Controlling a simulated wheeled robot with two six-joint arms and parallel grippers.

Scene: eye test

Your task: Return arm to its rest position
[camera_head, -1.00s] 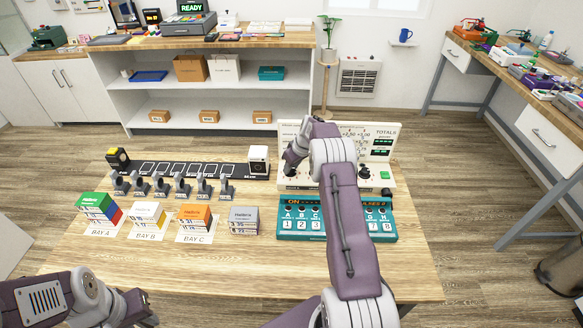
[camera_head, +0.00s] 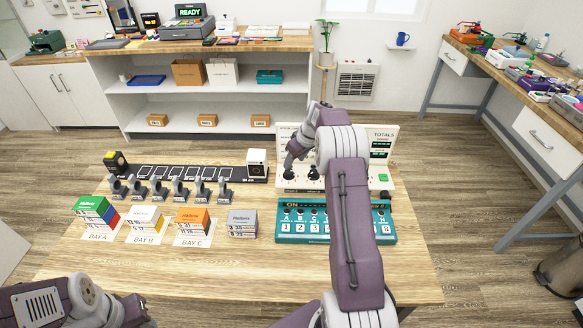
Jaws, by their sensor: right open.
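My right arm reaches up the picture over the wooden table (camera_head: 190,275). Its right gripper (camera_head: 290,160) hangs in front of the white panel marked TOTALS (camera_head: 383,133), just above a dark knob (camera_head: 288,174) on the panel's base. The gripper is open and I see nothing held in it. My forearm hides the middle of the panel and part of the teal button box (camera_head: 290,238). My left gripper (camera_head: 140,312) is low at the left front corner, dark and partly cut off, so its jaws are unclear.
Green (camera_head: 92,207), white (camera_head: 146,217) and orange (camera_head: 193,218) stacks stand on bay cards at left, with a grey stack (camera_head: 242,222) beside them. Several grey stands (camera_head: 180,190) line a black strip (camera_head: 190,171). The table's front middle is clear.

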